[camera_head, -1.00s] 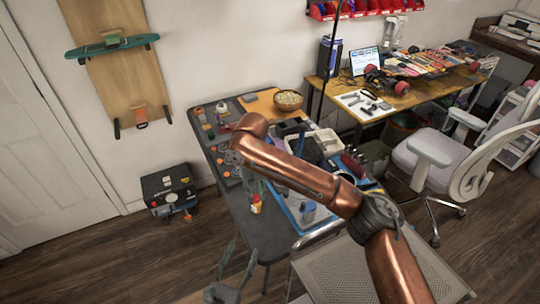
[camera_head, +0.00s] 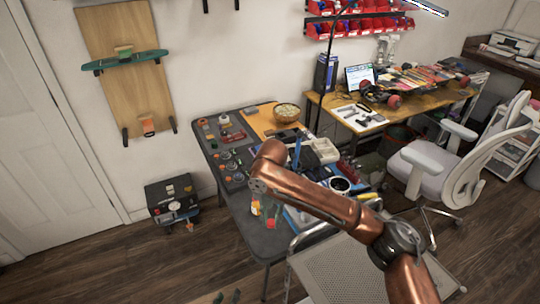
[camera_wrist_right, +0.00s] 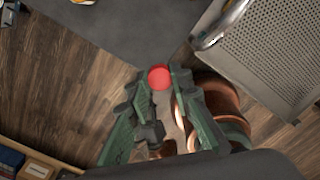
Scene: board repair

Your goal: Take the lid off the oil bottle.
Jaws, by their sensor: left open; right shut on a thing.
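My right gripper (camera_head: 268,210) hangs by the near left side of the dark table, at the end of the copper arm. In the right wrist view, its green fingers (camera_wrist_right: 163,82) are shut on a round red thing (camera_wrist_right: 159,77). I cannot tell whether this is the lid alone or the top of the oil bottle. In the head view, a small white and orange bottle-like thing (camera_head: 256,207) and a red patch (camera_head: 271,223) show close by the gripper, partly hidden. My left gripper (camera_head: 228,297) is open, with only its tips showing at the bottom edge.
The dark table (camera_head: 266,242) holds a bowl (camera_head: 286,112), tools and small parts. A mesh-seated chair (camera_head: 345,268) stands close at its near right. A black toolbox (camera_head: 172,199) is on the floor at left. Floor is free between toolbox and table.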

